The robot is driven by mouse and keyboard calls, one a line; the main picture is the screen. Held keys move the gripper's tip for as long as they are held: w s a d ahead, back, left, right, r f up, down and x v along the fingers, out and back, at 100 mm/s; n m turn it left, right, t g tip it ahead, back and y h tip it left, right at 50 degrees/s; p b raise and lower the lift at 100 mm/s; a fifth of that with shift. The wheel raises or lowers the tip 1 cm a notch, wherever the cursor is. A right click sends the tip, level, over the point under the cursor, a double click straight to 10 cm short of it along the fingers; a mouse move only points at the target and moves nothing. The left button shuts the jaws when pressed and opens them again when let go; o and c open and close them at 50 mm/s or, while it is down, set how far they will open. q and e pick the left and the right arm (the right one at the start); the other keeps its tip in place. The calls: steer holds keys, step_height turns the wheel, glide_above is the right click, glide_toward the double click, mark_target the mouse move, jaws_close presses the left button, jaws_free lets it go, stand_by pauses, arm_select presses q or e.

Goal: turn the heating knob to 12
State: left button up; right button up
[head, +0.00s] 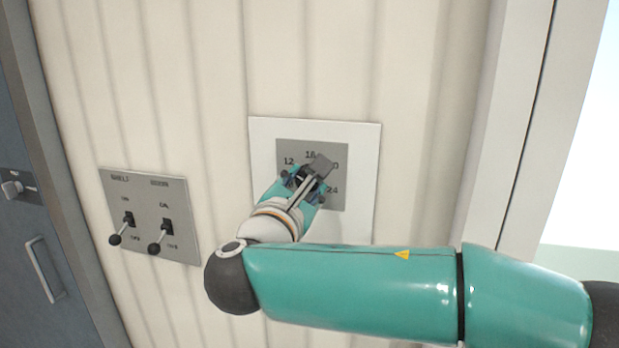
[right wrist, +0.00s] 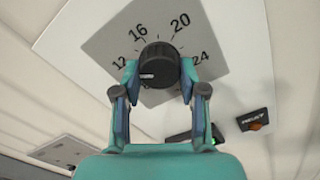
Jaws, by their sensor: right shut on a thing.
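The heating knob (right wrist: 160,58) is a round black knob with a small white mark low on its left side in the right wrist view. It sits on a grey dial plate (right wrist: 107,43) printed 12, 16, 20 and 24. I cannot tell which number the mark points to. My right gripper (right wrist: 158,77) is shut on the knob, one fingertip at each side. In the head view my right gripper (head: 307,186) covers most of the knob, and the dial plate (head: 335,150) shows around it. My left gripper is not in view.
A grey panel (head: 150,200) with two black-handled toggle switches is on the ribbed wall left of the dial. A blue-grey door (head: 20,270) with a handle stands at far left. A small dark HEAT label (right wrist: 254,119) with an orange lamp is near the knob.

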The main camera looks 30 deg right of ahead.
steer(key=shift+a+f, duration=0.15)
steer(key=shift+f, duration=0.2)
steer(key=o, duration=1.1)
steer(key=shift+a+r, duration=0.1)
steer(key=shift+o, duration=0.2)
steer(key=shift+r, duration=0.1)
